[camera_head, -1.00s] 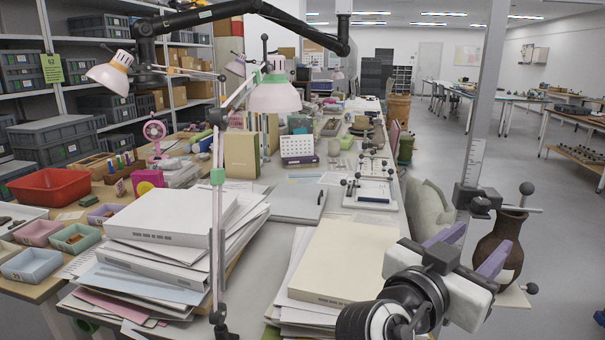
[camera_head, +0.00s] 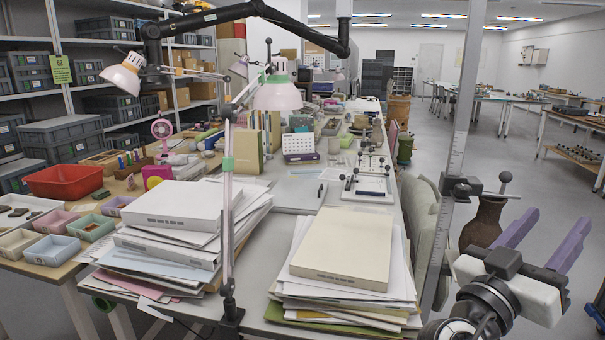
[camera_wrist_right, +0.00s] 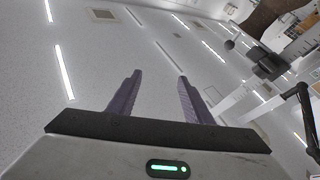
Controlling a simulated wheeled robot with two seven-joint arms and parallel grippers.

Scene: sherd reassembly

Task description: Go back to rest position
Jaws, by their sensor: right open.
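My right gripper (camera_head: 541,237) is at the lower right of the head view, to the right of the desk. Its two purple fingers are spread apart with nothing between them. In the right wrist view the open fingers (camera_wrist_right: 155,92) point toward the white ceiling and its light strips, and they touch nothing. A brown jug (camera_head: 484,222) stands behind the gripper, partly hidden by it and by the metal post. My left gripper is not in view.
A metal post (camera_head: 462,130) with a clamp (camera_head: 461,188) stands between desk and gripper. Paper stacks topped by binders (camera_head: 345,245) cover the desk's near end. A desk lamp (camera_head: 278,95) rises over it. Open floor (camera_head: 520,170) lies to the right.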

